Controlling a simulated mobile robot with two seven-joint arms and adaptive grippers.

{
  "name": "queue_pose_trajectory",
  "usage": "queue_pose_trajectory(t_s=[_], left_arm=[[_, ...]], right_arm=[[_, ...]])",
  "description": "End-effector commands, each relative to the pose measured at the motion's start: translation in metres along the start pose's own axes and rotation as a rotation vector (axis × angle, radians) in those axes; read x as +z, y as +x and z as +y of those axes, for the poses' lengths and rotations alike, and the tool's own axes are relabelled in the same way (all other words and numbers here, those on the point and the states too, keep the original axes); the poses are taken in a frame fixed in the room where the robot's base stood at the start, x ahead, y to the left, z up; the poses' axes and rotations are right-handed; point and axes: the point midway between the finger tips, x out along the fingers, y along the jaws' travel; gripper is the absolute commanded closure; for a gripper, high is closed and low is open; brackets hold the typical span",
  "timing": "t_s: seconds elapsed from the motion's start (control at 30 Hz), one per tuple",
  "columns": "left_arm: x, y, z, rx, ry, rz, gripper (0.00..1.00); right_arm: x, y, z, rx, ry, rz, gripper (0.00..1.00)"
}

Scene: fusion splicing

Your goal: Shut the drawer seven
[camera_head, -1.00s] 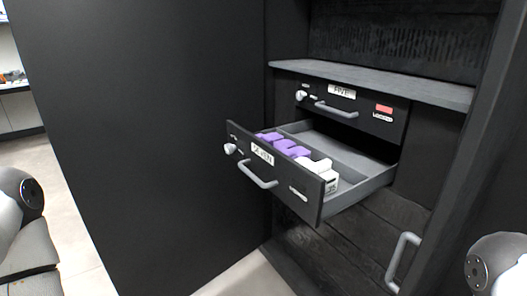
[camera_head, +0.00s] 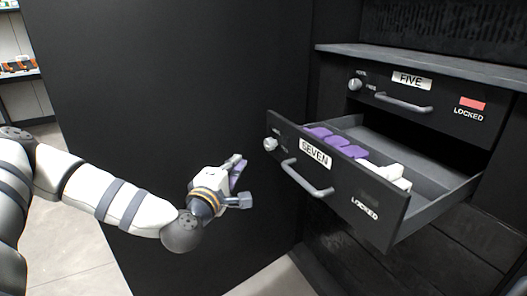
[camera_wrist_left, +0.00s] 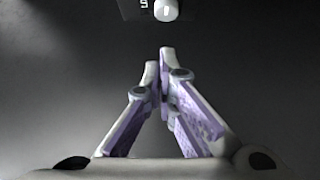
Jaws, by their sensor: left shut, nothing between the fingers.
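The drawer labelled SEVEN (camera_head: 345,190) is pulled well out of the dark cabinet. Its front has a grey bar handle (camera_head: 307,184) and a light knob at its left end. Purple pieces and white pieces lie inside it. My left gripper (camera_head: 238,162) is to the left of the drawer front, apart from it, with its fingers together and empty. In the left wrist view the closed fingertips (camera_wrist_left: 159,62) point towards a light knob (camera_wrist_left: 166,9) on a dark panel at the top edge. My right gripper is not in view.
Drawer FIVE (camera_head: 415,95) sits closed above, with a red marker and the word LOCKED. A shelf ledge (camera_head: 430,62) runs over it. A large black panel (camera_head: 180,80) stands to the left, behind my arm. The floor shows at the lower left.

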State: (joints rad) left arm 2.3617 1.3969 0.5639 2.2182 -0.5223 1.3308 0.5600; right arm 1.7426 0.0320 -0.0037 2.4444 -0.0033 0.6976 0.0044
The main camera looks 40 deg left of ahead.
Motion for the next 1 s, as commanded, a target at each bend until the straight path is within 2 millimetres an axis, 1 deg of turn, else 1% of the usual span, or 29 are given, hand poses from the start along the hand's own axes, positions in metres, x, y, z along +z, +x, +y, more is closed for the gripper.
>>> queue_pose_trajectory(t_s=[0.03,0.1,0.27,0.3,0.4,0.6,1.0], left_arm=[[0.0,0.011,-0.002,-0.001,0.002,0.0,1.0],[0.0,0.027,-0.003,-0.002,0.004,0.0,1.0],[0.001,0.061,-0.003,-0.002,0.003,0.0,1.0],[0.009,0.065,-0.004,-0.005,0.004,-0.005,1.0],[0.02,0.075,-0.004,-0.005,0.003,-0.004,1.0],[0.029,0.085,-0.002,-0.004,0.001,-0.002,1.0],[0.031,0.086,-0.002,-0.004,0.001,-0.003,1.0]], right_arm=[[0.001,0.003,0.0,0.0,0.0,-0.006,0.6],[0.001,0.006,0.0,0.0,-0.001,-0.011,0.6],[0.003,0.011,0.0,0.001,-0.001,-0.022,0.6],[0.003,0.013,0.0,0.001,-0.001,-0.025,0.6],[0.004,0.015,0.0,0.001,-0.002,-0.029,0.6],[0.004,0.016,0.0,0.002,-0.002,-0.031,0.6],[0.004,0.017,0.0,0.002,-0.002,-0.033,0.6]])
